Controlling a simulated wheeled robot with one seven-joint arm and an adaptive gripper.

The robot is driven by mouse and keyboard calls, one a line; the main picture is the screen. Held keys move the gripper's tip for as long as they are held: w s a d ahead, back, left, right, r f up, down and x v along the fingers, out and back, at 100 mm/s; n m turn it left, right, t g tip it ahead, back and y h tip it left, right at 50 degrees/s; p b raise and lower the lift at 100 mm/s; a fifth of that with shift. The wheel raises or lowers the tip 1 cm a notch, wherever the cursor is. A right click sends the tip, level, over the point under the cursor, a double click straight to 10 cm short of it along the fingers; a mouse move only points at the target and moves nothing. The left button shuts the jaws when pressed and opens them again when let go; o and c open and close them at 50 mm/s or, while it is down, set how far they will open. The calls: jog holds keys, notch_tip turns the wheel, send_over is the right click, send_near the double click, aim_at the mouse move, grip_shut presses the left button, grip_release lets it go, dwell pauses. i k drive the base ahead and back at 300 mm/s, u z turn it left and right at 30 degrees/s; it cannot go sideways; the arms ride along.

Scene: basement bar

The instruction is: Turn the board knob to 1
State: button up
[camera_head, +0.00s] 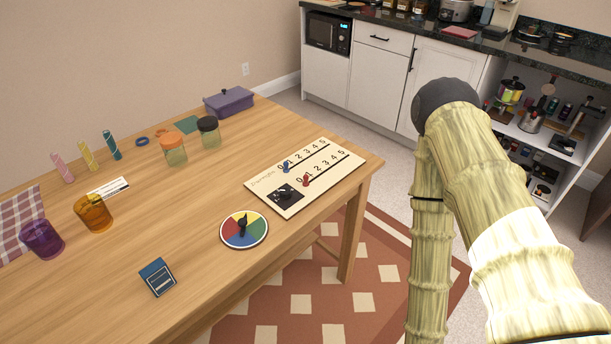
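The cream board (330,181) lies flat near the right end of the wooden table. It carries two numbered rows with dark slots. A blue peg (286,167) and a red peg (305,180) stand near the low-number ends of the rows. A dark square panel (287,195) sits at the board's lower left, with what looks like a small knob on it. Its markings and setting are too small to read. My bent arm shows at the right, apart from the board; my gripper is out of view.
A round colored spinner (258,230) with a black pointer lies beside the board. A blue box (157,276) is near the table's front edge. Jars (173,150), cups (94,213) and a purple container (229,102) stand farther left and back. Floor lies open right of the table (376,162).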

aim_at(285, 192)
jog(key=z, duration=0.5)
jog(key=k, duration=1.15)
jog(key=u, duration=0.65)
jog(key=i, duration=0.85)
jog(key=u, duration=0.6)
